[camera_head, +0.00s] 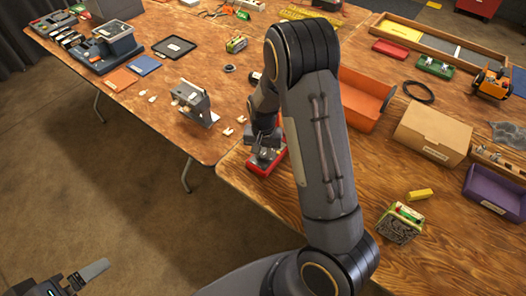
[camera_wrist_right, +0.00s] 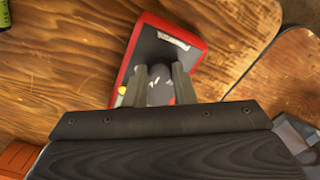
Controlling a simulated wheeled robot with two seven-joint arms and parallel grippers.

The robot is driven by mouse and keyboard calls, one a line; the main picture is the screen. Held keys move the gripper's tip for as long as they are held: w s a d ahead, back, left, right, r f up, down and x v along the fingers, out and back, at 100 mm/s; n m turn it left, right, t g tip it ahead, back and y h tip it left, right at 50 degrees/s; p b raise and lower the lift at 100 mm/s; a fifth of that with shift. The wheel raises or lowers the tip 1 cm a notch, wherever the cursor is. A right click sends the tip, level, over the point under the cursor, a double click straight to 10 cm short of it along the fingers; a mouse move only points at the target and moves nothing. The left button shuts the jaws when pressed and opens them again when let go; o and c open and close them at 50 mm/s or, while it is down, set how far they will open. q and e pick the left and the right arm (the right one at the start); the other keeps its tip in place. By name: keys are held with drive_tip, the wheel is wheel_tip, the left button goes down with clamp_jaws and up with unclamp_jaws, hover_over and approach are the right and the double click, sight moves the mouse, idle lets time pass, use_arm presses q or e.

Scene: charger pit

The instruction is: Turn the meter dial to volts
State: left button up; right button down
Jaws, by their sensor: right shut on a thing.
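The red meter (camera_head: 267,163) lies on the wooden table near its front edge, left of my right arm in the head view. In the right wrist view the meter (camera_wrist_right: 193,46) has a red rim, a dark face with a small display at its top, and a dial (camera_wrist_right: 160,85). My right gripper (camera_wrist_right: 167,84) is over the meter face, pointing down, with its two fingers shut on the dial. The fingers hide part of the dial, and I cannot read its setting. My left gripper (camera_head: 88,275) is at the lower left, away from the tables; its finger gap is unclear.
A grey metal bracket (camera_head: 194,102) stands left of the meter. A gap runs between the two wooden tabletops (camera_wrist_right: 254,60).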

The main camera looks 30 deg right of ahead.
sight(263, 155)
drive_tip(key=c, duration=1.2)
unclamp_jaws()
drive_tip(key=shift+r, duration=0.1)
wheel_tip(263, 155, up, 8)
drive_tip(key=shift+f, duration=0.2)
